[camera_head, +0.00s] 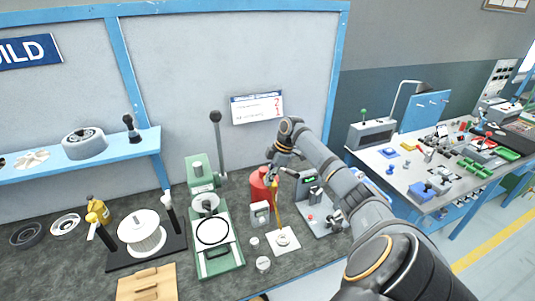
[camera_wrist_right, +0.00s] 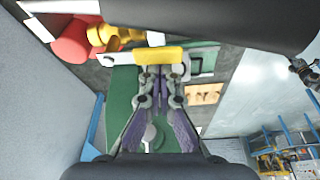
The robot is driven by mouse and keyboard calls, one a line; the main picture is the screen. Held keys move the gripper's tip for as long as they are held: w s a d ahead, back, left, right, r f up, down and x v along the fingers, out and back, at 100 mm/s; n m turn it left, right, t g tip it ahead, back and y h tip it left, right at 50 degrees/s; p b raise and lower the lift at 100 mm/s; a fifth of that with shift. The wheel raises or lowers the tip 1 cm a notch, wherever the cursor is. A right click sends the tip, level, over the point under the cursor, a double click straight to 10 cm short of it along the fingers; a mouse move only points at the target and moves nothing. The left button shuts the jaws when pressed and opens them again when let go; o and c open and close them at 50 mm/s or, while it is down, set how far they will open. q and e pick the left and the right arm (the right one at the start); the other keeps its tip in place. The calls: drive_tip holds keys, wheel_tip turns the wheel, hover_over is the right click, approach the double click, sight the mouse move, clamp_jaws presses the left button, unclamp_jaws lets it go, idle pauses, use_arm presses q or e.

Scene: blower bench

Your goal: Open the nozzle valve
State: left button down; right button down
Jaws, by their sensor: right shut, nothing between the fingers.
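My right gripper (camera_head: 273,176) reaches in over the bench beside a red cylinder (camera_head: 258,187). A thin yellow-orange upright part (camera_head: 277,202) stands just below the gripper, above a white square plate (camera_head: 284,243). In the right wrist view, the fingertips (camera_wrist_right: 160,72) are together with nothing between them, right at a yellow bar (camera_wrist_right: 158,55). I cannot tell whether they touch it. The bar looks like the valve's handle, but I cannot confirm that. The red cylinder (camera_wrist_right: 72,40) and yellow round parts (camera_wrist_right: 110,36) show at upper left there. My left gripper is not in view.
A green press-like stand (camera_head: 218,262), a white spool (camera_head: 142,230) and a wooden block (camera_head: 146,284) lie to the left. A grey device (camera_head: 312,187) stands right of the gripper, close to my arm. A blue shelf (camera_head: 100,149) hangs at the back left.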

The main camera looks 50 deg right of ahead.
idle(0.3)
drive_tip(key=w+a+p, duration=0.2)
drive_tip(key=w+a, duration=0.1)
drive_tip(key=w+b+v, duration=0.1)
drive_tip(key=b+v, duration=0.3)
drive_tip(key=v, duration=0.5)
drive_tip(key=shift+d+r, duration=0.3)
drive_tip(key=shift+r, duration=0.1)
drive_tip(key=shift+s, duration=0.2)
